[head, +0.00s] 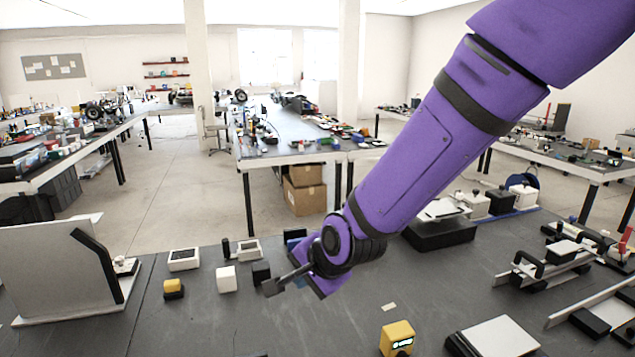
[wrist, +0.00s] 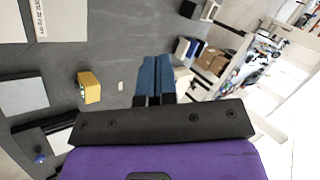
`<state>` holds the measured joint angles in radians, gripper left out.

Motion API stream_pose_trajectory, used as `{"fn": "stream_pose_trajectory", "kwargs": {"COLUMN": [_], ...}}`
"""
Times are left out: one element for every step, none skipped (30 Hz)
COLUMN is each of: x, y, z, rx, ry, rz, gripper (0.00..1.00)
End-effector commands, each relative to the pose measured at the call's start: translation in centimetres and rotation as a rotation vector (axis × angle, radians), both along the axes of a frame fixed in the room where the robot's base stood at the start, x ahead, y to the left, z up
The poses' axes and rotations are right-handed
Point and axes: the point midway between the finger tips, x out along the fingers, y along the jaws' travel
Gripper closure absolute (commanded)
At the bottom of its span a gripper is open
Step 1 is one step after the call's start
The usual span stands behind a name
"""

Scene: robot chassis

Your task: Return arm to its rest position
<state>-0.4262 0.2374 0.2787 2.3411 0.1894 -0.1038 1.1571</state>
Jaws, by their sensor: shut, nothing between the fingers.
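My purple arm reaches down from the upper right in the head view and is bent at the wrist above the dark workbench (head: 215,325). My gripper (wrist: 156,75) shows in the wrist view as two blue fingers side by side, closed together with nothing between them. They appear to be above the bench, apart from the objects on it. In the head view my own wrist largely hides the fingers.
A yellow device (head: 397,338) stands at the bench's front; a yellow box (wrist: 89,87) shows in the wrist view. A white block (head: 226,279) and a small yellow-black block (head: 173,289) stand left of my wrist. A grey upright panel (head: 50,270) is far left; metal fixtures (head: 550,265) lie right.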

Motion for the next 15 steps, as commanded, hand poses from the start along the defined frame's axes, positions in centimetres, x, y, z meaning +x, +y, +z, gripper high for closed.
{"fn": "stream_pose_trajectory", "kwargs": {"x": [0.2, 0.3, 0.2, 0.2, 0.1, -0.1, -0.3, -0.5, -0.8, -1.1, -1.5, -2.0, -2.4, -2.8, -3.4], "y": [-1.8, -2.8, -4.1, -5.1, -6.1, -7.4, -8.5, -9.4, -10.8, -11.8, -12.7, -14.0, -15.0, -16.0, -17.2], "z": [1.7, 2.4, 3.5, 4.2, 4.9, 5.9, 6.6, 7.3, 8.2, 8.8, 9.4, 10.2, 10.8, 11.4, 12.1], "rx": [-0.033, -0.056, -0.086, -0.109, -0.132, -0.162, -0.185, -0.207, -0.236, -0.259, -0.281, -0.31, -0.332, -0.353, -0.381], "ry": [-0.026, -0.037, -0.053, -0.063, -0.073, -0.084, -0.093, -0.101, -0.111, -0.117, -0.122, -0.13, -0.133, -0.137, -0.141], "rz": [0.016, 0.029, 0.046, 0.059, 0.072, 0.089, 0.102, 0.114, 0.13, 0.142, 0.155, 0.17, 0.182, 0.194, 0.209], "gripper": [1.0, 1.0, 1.0, 1.0, 1.0, 1.0, 1.0, 1.0, 1.0, 1.0, 1.0, 1.0, 1.0, 1.0, 1.0]}}
